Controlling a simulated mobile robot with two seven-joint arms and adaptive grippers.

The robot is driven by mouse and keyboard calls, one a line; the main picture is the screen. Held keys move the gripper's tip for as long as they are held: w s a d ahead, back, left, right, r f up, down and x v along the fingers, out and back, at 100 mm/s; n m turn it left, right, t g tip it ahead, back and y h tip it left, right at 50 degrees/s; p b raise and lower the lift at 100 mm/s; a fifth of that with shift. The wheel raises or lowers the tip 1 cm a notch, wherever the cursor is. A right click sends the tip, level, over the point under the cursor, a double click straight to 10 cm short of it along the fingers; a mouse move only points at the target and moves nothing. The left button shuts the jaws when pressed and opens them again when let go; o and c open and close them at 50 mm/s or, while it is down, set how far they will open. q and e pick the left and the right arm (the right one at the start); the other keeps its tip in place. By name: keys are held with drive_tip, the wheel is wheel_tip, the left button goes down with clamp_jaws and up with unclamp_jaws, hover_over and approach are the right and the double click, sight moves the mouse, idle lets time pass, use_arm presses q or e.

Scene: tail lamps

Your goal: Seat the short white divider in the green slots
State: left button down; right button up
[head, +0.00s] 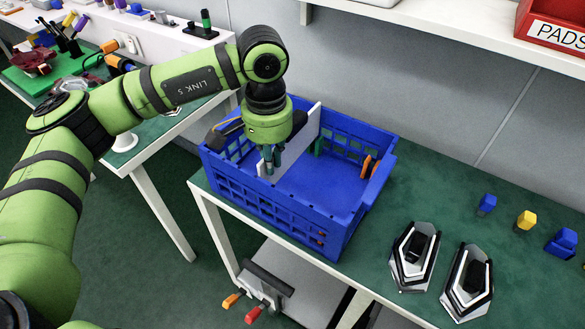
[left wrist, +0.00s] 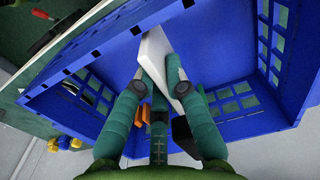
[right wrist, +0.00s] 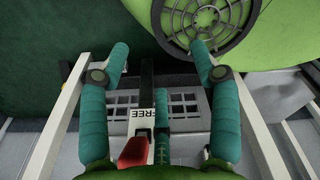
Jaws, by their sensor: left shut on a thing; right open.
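The white divider (head: 312,124) is a thin white panel standing upright inside the blue crate (head: 300,218). My left gripper (head: 270,165) is inside the crate, shut on the divider, and hides its middle. In the left wrist view the divider (left wrist: 153,52) sits between the fingers (left wrist: 160,85). A green slot piece (head: 319,147) shows on the crate's far wall beside the divider's far end. I cannot tell whether the divider sits in it; the opposite green slot is hidden. My right gripper (right wrist: 162,62) is open and empty in the right wrist view.
Orange slot pieces (head: 369,166) are at the crate's right end. Two tail lamps (head: 412,258) and several blue and yellow parts (head: 526,220) lie right of the crate. A red bin (head: 552,28) stands on the shelf. A red-handled lever (right wrist: 134,150) is below my right fingers.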

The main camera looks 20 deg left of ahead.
sight(272, 180)
use_arm(q)
drive_tip(key=shift+f, duration=0.15)
drive_tip(key=shift+f+b, duration=1.35)
drive_tip(key=shift+f+b, duration=1.25)
drive_tip(key=shift+b, duration=0.1)
drive_tip(key=shift+b, duration=0.3)
drive_tip(key=shift+f+b, duration=0.25)
drive_tip(key=shift+b, duration=0.2)
drive_tip(key=shift+s, duration=0.15)
